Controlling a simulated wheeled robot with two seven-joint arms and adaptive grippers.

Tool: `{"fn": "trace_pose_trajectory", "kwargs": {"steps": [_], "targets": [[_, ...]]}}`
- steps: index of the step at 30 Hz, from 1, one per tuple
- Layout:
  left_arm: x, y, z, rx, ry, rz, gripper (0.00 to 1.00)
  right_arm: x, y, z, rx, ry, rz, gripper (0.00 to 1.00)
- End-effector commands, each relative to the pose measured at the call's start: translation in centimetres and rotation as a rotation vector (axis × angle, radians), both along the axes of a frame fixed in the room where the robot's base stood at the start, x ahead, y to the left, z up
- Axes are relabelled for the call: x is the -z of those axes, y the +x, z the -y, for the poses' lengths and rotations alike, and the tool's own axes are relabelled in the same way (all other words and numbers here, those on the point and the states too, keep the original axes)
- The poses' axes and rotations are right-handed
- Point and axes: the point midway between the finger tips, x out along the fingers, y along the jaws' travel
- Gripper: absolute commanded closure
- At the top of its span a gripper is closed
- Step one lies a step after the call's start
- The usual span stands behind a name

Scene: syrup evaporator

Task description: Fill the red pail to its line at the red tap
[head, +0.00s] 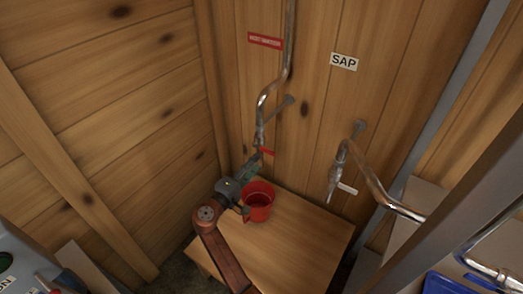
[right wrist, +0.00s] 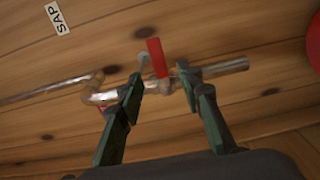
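The red pail (head: 258,208) stands upright on the low wooden table, below the red tap (head: 260,137). Its inside looks dark; its line and water level cannot be made out. The red tap's lever (head: 267,152) shows in the right wrist view (right wrist: 157,58), where it lies between my right fingertips. My right gripper (head: 254,160) is at this tap, just above the pail. Its green fingers are apart on both sides of the lever in the right wrist view (right wrist: 161,84), and no firm grip shows. My left gripper is not in view.
A second tap with a pale lever (head: 346,188) hangs to the right, under a SAP sign (head: 344,61). A red sign (head: 265,41) is above the red tap. The wooden table (head: 300,240) is clear right of the pail. A blue tray (head: 450,285) is at lower right.

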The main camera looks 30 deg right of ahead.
Motion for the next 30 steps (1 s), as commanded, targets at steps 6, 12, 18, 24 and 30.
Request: {"fn": "trace_pose_trajectory", "kwargs": {"steps": [6,12,18,24,30], "targets": [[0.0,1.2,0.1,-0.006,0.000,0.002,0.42,0.1,0.9,4.0,0.014,-0.002,0.000,0.67],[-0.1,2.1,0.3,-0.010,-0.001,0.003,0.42,0.0,1.9,6.3,0.012,-0.002,0.000,0.67],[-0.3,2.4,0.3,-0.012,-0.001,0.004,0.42,0.0,2.3,7.0,0.009,0.000,0.000,0.67],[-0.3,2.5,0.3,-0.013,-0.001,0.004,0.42,0.0,2.4,6.9,0.008,-0.001,0.000,0.67],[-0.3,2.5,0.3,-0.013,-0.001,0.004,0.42,0.0,2.4,6.9,0.007,-0.001,0.000,0.80]]}}
